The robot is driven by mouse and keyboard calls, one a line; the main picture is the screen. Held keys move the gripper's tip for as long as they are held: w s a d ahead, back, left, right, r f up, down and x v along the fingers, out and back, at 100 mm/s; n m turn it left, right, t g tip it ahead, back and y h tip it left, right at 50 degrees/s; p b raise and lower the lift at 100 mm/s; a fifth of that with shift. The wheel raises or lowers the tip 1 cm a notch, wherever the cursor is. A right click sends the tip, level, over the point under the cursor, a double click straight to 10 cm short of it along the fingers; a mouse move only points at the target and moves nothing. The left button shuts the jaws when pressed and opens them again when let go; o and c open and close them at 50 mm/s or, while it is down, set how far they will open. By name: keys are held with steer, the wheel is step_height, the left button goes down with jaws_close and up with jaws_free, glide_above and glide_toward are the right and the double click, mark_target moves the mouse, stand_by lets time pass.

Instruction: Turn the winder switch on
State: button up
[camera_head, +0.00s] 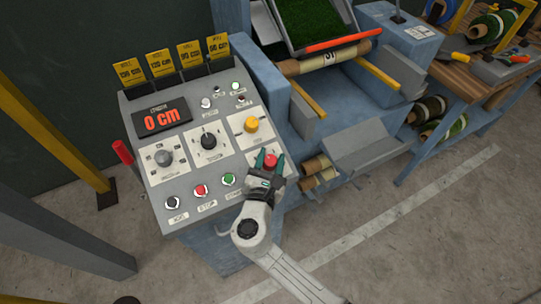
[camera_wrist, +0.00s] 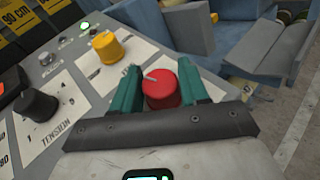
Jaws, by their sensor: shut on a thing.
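The grey control panel (camera_head: 150,195) carries several knobs and buttons. At its lower right is a red rotary knob (camera_head: 270,160) with a pale pointer line on top; it also shows in the wrist view (camera_wrist: 161,90). My gripper (camera_head: 270,163) reaches it from the front, with its green fingers one on each side, shut on the red knob. In the wrist view the pointer line lies roughly crosswise between the fingers. The knob's label is hidden by my gripper, so I cannot read which switch it is.
A yellow knob (camera_head: 251,125), a black tension knob (camera_head: 208,141) and a grey knob (camera_head: 163,158) are nearby. Black, red and green buttons line the front edge. The display (camera_head: 161,120) reads 0 cm. A turf roll machine (camera_head: 330,60) stands behind at the right.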

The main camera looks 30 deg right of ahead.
steer(key=m+g+h, duration=0.1)
steer(key=m+g, duration=0.1)
steer(key=m+g+h, duration=0.2)
steer(key=m+g, duration=0.1)
steer(key=shift+w+a, duration=0.1)
steer(key=m+g+b, duration=0.1)
steer(key=m+g, duration=0.4)
steer(key=g, duration=0.1)
steer(key=shift+h, duration=0.4)
steer(key=shift+g+b, duration=0.3)
steer(key=o, duration=1)
steer(key=shift+c, duration=0.2)
steer(key=b+v, duration=0.1)
steer(key=v, duration=0.9)
steer(key=shift+a+r, duration=0.15)
steer(key=shift+a, duration=0.05)
